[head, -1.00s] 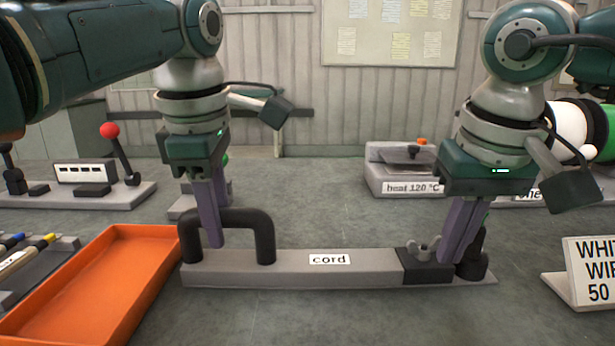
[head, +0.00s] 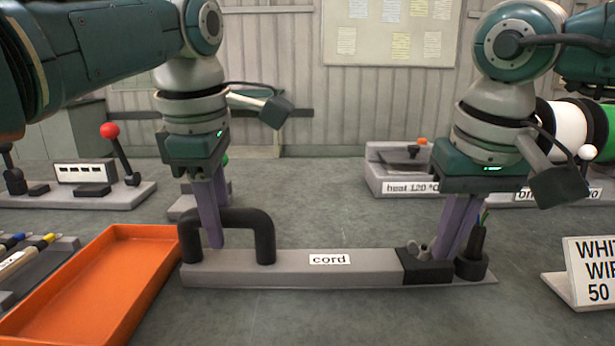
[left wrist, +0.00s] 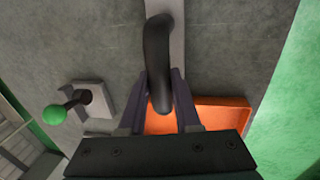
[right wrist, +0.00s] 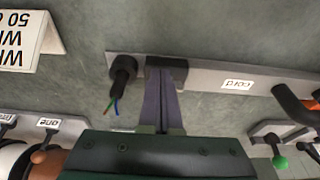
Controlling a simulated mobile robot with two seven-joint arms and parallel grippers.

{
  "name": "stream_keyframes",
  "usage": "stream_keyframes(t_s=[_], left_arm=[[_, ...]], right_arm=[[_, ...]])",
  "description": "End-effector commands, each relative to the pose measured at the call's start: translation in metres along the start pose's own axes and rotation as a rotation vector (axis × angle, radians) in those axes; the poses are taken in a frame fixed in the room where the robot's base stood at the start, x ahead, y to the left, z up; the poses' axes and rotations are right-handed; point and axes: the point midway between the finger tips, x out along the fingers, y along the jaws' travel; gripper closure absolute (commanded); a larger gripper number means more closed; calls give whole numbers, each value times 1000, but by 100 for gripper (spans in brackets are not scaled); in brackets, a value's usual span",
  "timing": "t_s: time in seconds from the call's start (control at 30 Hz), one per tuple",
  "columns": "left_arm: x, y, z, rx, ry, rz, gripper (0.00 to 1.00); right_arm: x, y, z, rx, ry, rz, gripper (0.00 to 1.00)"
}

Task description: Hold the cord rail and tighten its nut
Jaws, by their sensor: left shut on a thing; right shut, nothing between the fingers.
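The cord rail (head: 290,266), a long grey bar labelled "cord", lies across the bench with a black arched handle (head: 264,238) at its left end. My left gripper (head: 213,232) is shut on this handle; the left wrist view shows the handle (left wrist: 158,60) between its fingers. A black block (head: 427,270) sits near the rail's right end with a grey wing nut (head: 417,251) on it. My right gripper (head: 455,245) is shut and empty, its fingertips just right of the nut, at the block. In the right wrist view its fingers (right wrist: 160,75) hide the nut.
A black cord holder (head: 473,266) with thin coloured wires stands right of the right fingers. An orange tray (head: 120,275) lies left of the rail. A sign (head: 590,270) stands at right and a "heat" unit (head: 400,175) behind. Bench in front of the rail is clear.

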Motion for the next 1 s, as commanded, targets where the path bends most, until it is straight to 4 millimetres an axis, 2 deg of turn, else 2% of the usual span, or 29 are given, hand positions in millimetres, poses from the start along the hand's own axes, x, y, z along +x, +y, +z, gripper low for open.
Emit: stream_keyframes(t_s=[1.0], left_arm=[[0, 0, 0, 0, 0, 0, 100]], right_arm=[[0, -23, 0, 0, 0, 0, 100]])
